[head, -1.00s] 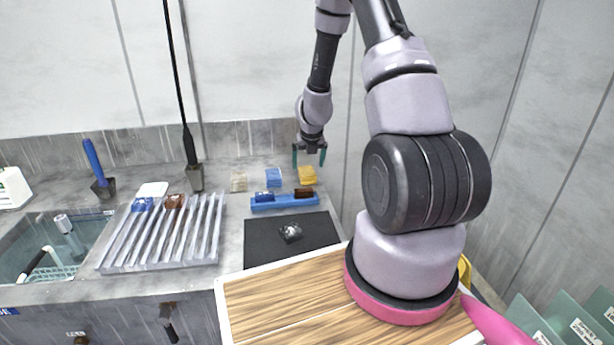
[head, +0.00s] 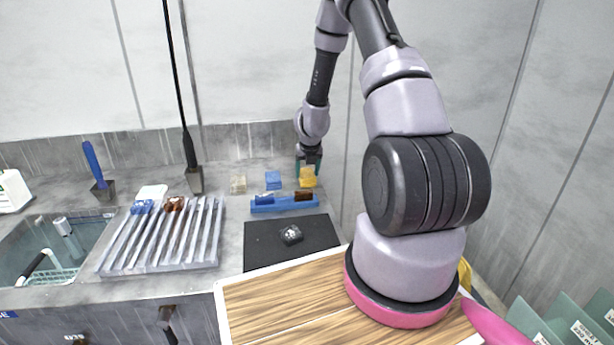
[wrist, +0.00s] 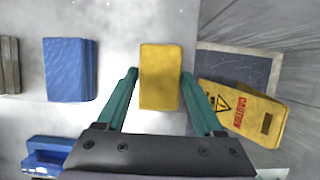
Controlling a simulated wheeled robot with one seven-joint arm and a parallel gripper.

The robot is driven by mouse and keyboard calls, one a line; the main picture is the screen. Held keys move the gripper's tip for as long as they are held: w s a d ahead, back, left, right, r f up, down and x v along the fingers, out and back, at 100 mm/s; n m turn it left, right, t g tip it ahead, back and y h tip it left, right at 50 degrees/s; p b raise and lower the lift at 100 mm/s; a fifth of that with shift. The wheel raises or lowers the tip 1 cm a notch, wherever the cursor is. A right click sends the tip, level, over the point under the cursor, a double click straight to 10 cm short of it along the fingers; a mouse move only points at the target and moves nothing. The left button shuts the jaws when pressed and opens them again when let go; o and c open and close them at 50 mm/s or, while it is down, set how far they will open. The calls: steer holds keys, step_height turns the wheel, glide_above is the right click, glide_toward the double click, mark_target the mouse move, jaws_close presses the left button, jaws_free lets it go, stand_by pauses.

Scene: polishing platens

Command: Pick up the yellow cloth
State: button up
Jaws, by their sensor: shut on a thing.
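The yellow cloth (head: 307,180) is a small folded block at the back right of the grey counter. In the wrist view the yellow cloth (wrist: 160,95) lies between the two green fingers. My gripper (head: 308,164) points down over it, and in the wrist view my gripper (wrist: 160,75) is shut on its two sides. I cannot tell any clear gap between the cloth and the counter.
A blue cloth (head: 273,180) and a beige cloth (head: 238,185) sit to the left. A blue holder (head: 268,207) stands in front, with a black mat (head: 262,255) nearer. A yellow caution sign (wrist: 245,103) lies to the right in the wrist view.

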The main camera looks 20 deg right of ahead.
mark_target(306, 174)
steer(key=shift+r, duration=0.1)
step_height(306, 174, up, 5)
steer(key=shift+w+a+r, duration=0.1)
steer(key=shift+r, duration=2.3)
